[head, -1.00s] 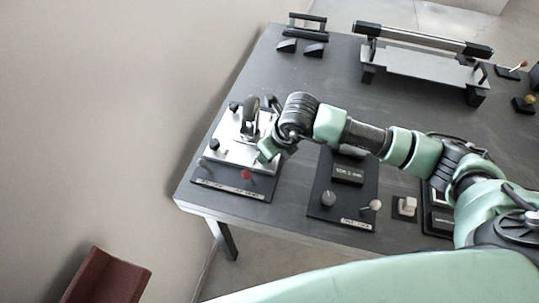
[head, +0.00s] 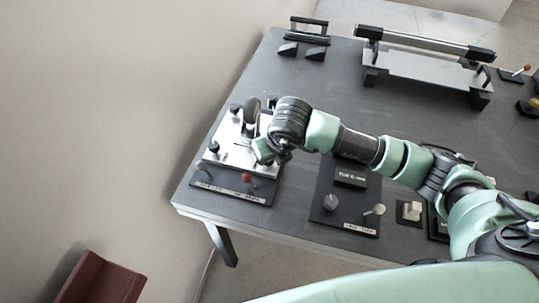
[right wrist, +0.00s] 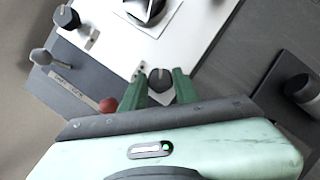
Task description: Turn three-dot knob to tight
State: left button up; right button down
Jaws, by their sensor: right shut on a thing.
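A dark round knob (right wrist: 160,83) with a pale pointer line stands on the white panel (right wrist: 205,22) in the right wrist view. Small dots are printed on the panel just beside it, so I take it as the three-dot knob. My right gripper (right wrist: 159,88) is shut on this knob, one green finger on each side. In the head view my right gripper (head: 264,151) is at the right edge of the white panel (head: 232,157), and its wrist hides the knob. My left gripper is not in view.
Another dark knob (right wrist: 66,17), a grey lever (right wrist: 40,57) and a red ball knob (right wrist: 108,105) are near the gripper. A second panel with a grey dial (head: 331,202) and a pale-tipped lever (head: 379,210) lies to the right.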

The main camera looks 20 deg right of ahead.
jog(key=c, duration=1.1)
grip_release()
jog(key=shift+o, duration=0.2)
jog(key=b+v, duration=0.1)
jog(key=v, duration=0.7)
